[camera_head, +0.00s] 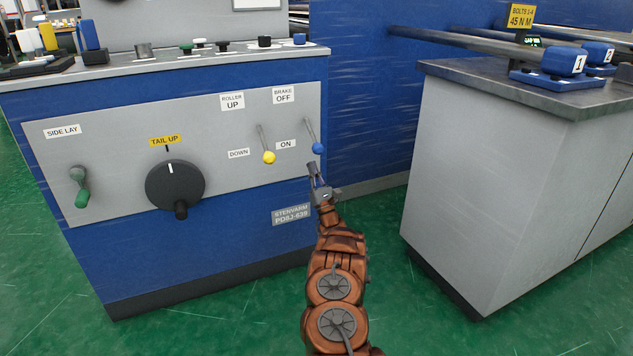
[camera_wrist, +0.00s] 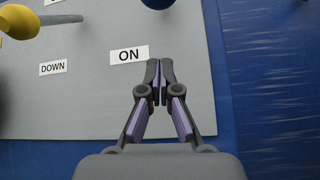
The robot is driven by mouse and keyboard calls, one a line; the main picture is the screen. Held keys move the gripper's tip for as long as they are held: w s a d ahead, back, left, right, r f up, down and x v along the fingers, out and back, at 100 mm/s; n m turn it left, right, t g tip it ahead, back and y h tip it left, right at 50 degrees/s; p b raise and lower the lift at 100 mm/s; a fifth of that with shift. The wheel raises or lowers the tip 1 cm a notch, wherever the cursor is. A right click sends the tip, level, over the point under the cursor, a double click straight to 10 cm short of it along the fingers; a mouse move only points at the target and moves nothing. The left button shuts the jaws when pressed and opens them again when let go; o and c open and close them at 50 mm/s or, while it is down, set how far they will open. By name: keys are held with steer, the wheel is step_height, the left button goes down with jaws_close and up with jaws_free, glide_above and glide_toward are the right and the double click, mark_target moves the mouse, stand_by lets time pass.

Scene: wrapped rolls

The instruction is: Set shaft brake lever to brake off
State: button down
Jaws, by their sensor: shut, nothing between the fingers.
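The brake lever has a blue knob (camera_head: 318,148) and a thin grey rod, on the right of the grey panel (camera_head: 110,160). It hangs downward, knob low, beside the ON label (camera_head: 286,144) and below the BRAKE OFF label (camera_head: 283,95). My gripper (camera_head: 312,168) is just below the blue knob and appears apart from it. In the wrist view my gripper (camera_wrist: 156,65) is shut and empty, pointing up at the panel right of the ON label (camera_wrist: 129,54). The blue knob (camera_wrist: 157,3) is cut off at the top edge, above the fingertips.
A yellow-knobbed roller lever (camera_head: 268,157) hangs left of the brake lever, near the DOWN label. A black TAIL UP dial (camera_head: 175,185) and a green-handled lever (camera_head: 81,195) are further left. A grey cabinet (camera_head: 490,180) stands right, with a gap between.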

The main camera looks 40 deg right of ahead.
mark_target(312, 135)
steer(key=shift+s+d+r+b, duration=0.1)
steer(key=shift+s+r+b, duration=0.1)
steer(key=shift+r+b, duration=0.85)
steer(key=shift+s+d+r+b, duration=0.15)
steer(key=shift+r+b, duration=0.5)
steer(key=shift+r, duration=0.7)
steer(key=shift+a+r, duration=0.15)
steer(key=shift+r, duration=0.05)
